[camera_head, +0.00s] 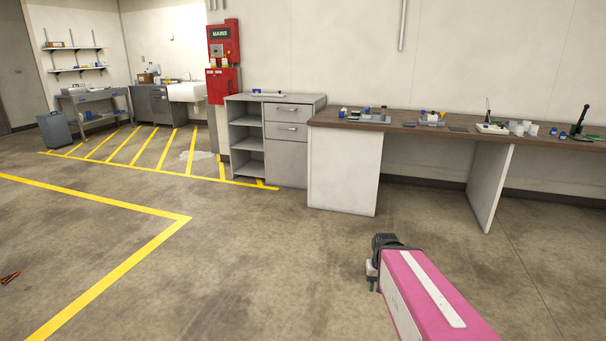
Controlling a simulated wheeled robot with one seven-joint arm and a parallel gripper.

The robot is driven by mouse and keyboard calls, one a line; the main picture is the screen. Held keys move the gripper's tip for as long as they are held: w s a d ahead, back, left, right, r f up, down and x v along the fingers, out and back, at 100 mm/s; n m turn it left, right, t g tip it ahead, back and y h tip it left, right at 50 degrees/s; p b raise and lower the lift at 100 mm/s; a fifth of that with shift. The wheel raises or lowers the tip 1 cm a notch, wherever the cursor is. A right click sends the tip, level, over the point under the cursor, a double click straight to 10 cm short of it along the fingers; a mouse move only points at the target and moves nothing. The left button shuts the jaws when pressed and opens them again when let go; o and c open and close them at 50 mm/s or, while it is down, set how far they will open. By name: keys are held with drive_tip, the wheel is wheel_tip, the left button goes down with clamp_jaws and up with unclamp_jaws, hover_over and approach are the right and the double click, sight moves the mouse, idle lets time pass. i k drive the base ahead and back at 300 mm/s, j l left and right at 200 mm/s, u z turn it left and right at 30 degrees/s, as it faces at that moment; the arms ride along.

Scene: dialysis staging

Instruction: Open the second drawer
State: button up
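A grey cabinet (243,139) stands against the back wall, left of the long workbench. Its left half has open shelves. Its right half has a top drawer (288,112) with a bar handle. Below it is a second drawer front (286,131), also with a bar handle near its upper edge. Both fronts look closed. A taller plain panel sits under them. My gripper (372,276) is at the end of my pink arm at the lower middle, above the floor and well away from the cabinet. Its fingers are small and partly hidden, so their opening is unclear.
A brown-topped workbench (400,126) with several small items stands right of the cabinet. Red boxes (222,86) hang on the wall to its left. Yellow lines (130,211) mark the floor. The floor (240,245) before the cabinet is clear.

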sight(288, 131)
drive_tip(key=i+j+u, duration=0.3)
drive_tip(key=i, duration=0.55)
drive_tip(key=i+u, duration=0.3)
drive_tip(key=i, duration=2.6)
drive_tip(key=i+z, duration=0.15)
drive_tip(key=i, duration=0.3)
drive_tip(key=i+j+z, duration=0.15)
drive_tip(key=i, duration=0.3)
drive_tip(key=i+j+z, duration=0.15)
drive_tip(key=i, duration=0.3)
